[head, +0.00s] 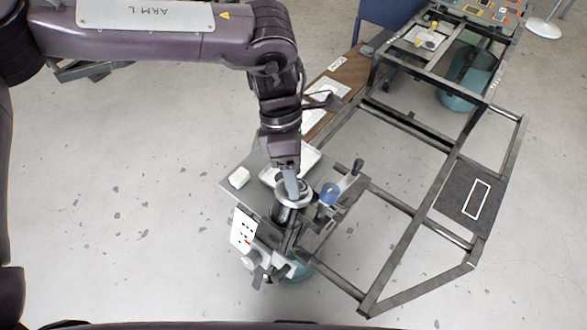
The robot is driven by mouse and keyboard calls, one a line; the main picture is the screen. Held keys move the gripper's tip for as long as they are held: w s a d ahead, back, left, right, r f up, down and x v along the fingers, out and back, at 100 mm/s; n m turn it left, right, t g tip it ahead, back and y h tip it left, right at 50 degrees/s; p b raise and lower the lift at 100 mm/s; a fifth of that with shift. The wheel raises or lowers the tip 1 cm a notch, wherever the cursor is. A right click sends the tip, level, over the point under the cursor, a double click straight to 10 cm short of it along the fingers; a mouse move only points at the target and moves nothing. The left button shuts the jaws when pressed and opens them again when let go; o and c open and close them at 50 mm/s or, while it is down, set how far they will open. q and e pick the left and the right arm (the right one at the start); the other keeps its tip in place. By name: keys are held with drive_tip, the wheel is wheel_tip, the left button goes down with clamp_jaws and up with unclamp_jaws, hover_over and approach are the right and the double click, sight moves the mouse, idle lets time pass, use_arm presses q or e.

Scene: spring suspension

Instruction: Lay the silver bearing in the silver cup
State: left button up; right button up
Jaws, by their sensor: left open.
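My left arm comes in from the upper left and hangs down over the small grey work plate. My left gripper (291,192) is open, its fingers pointing down at a silver round part (303,202). This pale metal ring sits on top of a dark cylindrical body (284,214). I cannot tell whether the ring is the silver bearing, the rim of the silver cup, or both together. The fingers hide part of it, and I cannot tell if they touch it. My right gripper is not in view.
A white tray (312,158) and a small white block (239,177) lie on the plate (231,188). A blue round part (329,192) and a dark-knobbed lever (356,168) stand close on the right. A grey metal frame (407,271) extends right; open floor lies left.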

use_arm(q)
drive_tip(key=shift+s+a+f, duration=0.1)
drive_tip(key=shift+s+f, duration=0.25)
drive_tip(key=shift+s, duration=0.15)
drive_tip(key=shift+w+r, duration=0.1)
drive_tip(key=shift+r, duration=0.05)
drive_tip(key=v, duration=0.8)
drive_tip(key=shift+w+b, duration=0.4)
drive_tip(key=shift+s+r, duration=0.1)
